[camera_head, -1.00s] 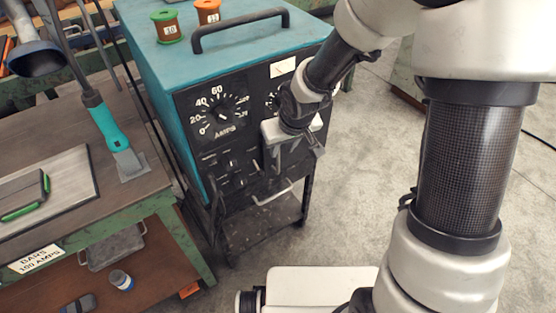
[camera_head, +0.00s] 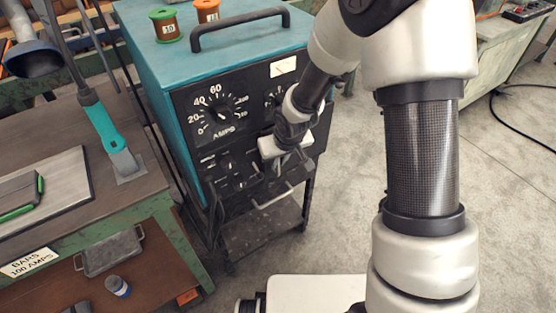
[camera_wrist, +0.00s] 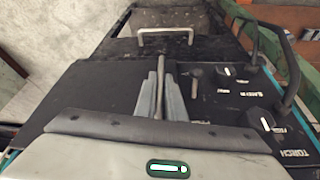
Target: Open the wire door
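The blue-green welding machine (camera_head: 150,80) stands upright with its black front panel (camera_head: 215,130) facing me. A pale bar handle (camera_head: 272,196) shows below the panel; it also shows in the wrist view (camera_wrist: 165,31), beyond my fingers. I cannot make out for sure which part is the wire door. My gripper (camera_head: 284,165) is at the lower right of the panel. In the wrist view its two grey fingers (camera_wrist: 160,90) stand close together, with a thin dark rod between them. I cannot tell whether they press on it. My wrist hides part of the panel.
Panel knobs (camera_wrist: 268,122) and a black side handle (camera_wrist: 290,75) lie right of my fingers in the wrist view. A workbench (camera_head: 130,205) with a teal-handled tool (camera_head: 108,130) stands left. Open concrete floor (camera_head: 330,215) lies right of the machine.

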